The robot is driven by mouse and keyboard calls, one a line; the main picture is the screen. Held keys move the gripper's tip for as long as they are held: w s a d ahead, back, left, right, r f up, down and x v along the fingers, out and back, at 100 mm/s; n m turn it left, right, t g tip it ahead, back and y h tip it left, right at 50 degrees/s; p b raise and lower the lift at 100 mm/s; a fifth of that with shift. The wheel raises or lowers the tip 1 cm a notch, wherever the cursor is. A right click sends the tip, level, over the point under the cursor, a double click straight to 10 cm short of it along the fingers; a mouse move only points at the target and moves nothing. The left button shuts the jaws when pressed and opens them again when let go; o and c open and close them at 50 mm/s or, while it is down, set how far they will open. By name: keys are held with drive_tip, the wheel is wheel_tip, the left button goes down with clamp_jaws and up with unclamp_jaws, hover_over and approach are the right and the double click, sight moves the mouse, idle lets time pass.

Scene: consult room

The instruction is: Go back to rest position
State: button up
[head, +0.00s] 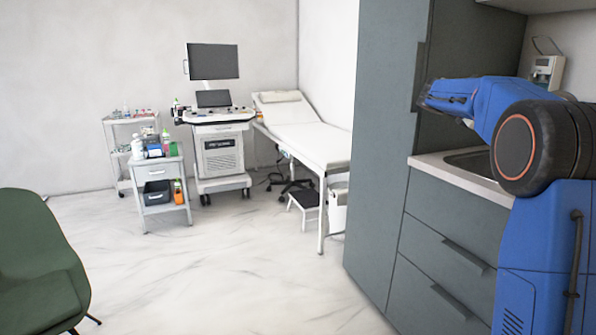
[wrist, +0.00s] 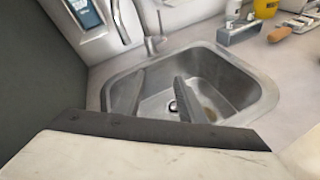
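My gripper (head: 446,98) is raised in front of the tall grey-green cabinet at the right of the head view, above the counter. In the wrist view my gripper (wrist: 161,80) has its two dark fingers apart, with nothing between them. It points down over a steel sink (wrist: 262,97), which shows between and beyond the fingers. The sink's edge (head: 465,160) also shows in the head view, partly behind my arm.
The tall cabinet (head: 385,130) stands close left of my arm. The counter (head: 460,178) with drawers lies below. A tap (wrist: 152,42), a yellow container (wrist: 266,8) and small items surround the sink. A green chair (head: 38,262) stands left; the middle floor is clear.

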drive_tip(key=s+a+f+m+t+y, duration=0.1)
drive_tip(key=s+a+f+m+y, duration=0.3)
drive_tip(key=s+a+f, duration=0.6)
drive_tip(key=s+a+f+m+t+y, duration=0.1)
drive_tip(key=s+a+f+m+y, duration=0.4)
drive_tip(key=s, duration=1.7)
drive_tip(key=s+a+f+m+t+y, duration=0.1)
drive_tip(key=s+a+f+m+y, duration=0.4)
drive_tip(key=s+a+f, duration=1.1)
drive_tip(key=a, duration=0.3)
drive_tip(key=shift+m+t, duration=0.3)
drive_tip(key=shift+s+r, duration=0.1)
drive_tip(key=shift+c, duration=0.5)
